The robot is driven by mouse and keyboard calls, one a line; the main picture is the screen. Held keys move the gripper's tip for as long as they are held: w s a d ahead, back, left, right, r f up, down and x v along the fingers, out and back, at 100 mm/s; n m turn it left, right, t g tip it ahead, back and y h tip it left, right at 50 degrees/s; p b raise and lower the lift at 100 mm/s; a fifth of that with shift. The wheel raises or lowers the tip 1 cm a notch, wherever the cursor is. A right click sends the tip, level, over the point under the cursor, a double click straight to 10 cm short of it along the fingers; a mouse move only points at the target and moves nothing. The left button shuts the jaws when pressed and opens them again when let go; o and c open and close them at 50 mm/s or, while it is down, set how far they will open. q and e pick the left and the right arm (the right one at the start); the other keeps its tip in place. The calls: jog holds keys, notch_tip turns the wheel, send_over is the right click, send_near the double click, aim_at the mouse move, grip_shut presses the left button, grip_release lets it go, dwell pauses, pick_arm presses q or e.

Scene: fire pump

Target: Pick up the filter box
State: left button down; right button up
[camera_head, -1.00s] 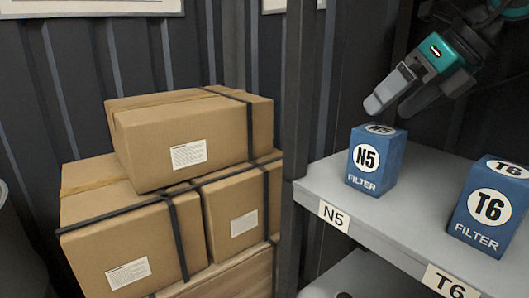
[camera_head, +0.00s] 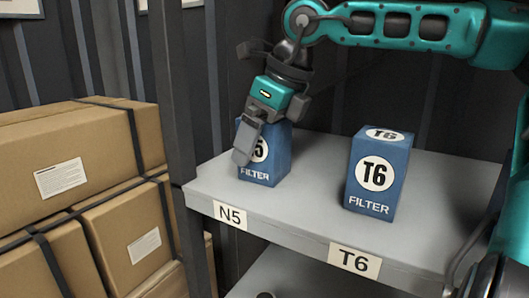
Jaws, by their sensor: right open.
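Two blue filter boxes stand upright on a grey shelf (camera_head: 310,215). The N5 filter box (camera_head: 279,158) is at the left, above the N5 label. The T6 filter box (camera_head: 377,172) is to its right, above the T6 label. My right gripper (camera_head: 246,152) points down at the N5 box, its fingers in front of the box's left part and hiding some of its front and top. The jaws are open, but I cannot tell whether a finger touches the box. My left gripper is not in view.
Strapped cardboard boxes (camera_head: 52,150) are stacked at the left. A dark post (camera_head: 176,100) stands between them and the shelf. Bare shelf separates the two filter boxes. A lower shelf (camera_head: 290,275) shows below.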

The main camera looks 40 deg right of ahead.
jog(key=c, duration=1.2)
jog(key=shift+r, duration=0.1)
jog(key=shift+c, duration=0.4)
